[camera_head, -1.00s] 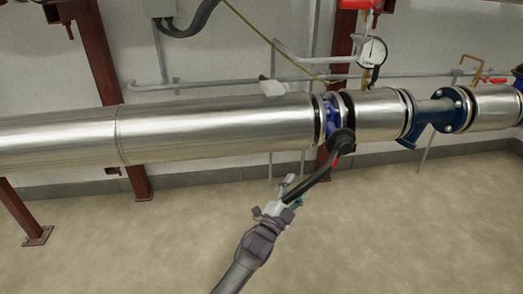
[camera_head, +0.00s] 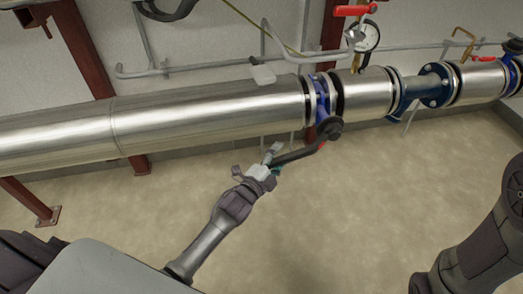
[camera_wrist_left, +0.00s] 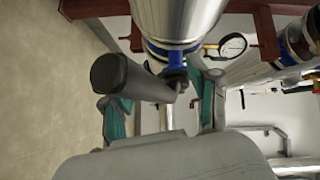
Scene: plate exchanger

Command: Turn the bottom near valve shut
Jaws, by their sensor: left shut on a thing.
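The valve is a blue body (camera_head: 321,92) between black flanges on the large silver pipe in the head view. Its dark lever handle (camera_head: 297,155) with a red mark runs down and left from a round black hub. My left gripper (camera_head: 266,171) is shut on the lever's outer end, below the pipe. In the left wrist view, the handle's dark round grip (camera_wrist_left: 115,75) lies in front of the teal-padded fingers (camera_wrist_left: 160,107), with the blue valve (camera_wrist_left: 175,58) beyond. Part of the handle is hidden by the fingers. My right gripper is out of view.
The silver pipe (camera_head: 200,115) crosses the view along the wall. A gauge (camera_head: 364,36) and a red-handled valve (camera_head: 354,10) sit above it. A brown post (camera_head: 85,50) stands behind the pipe. The floor below is clear.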

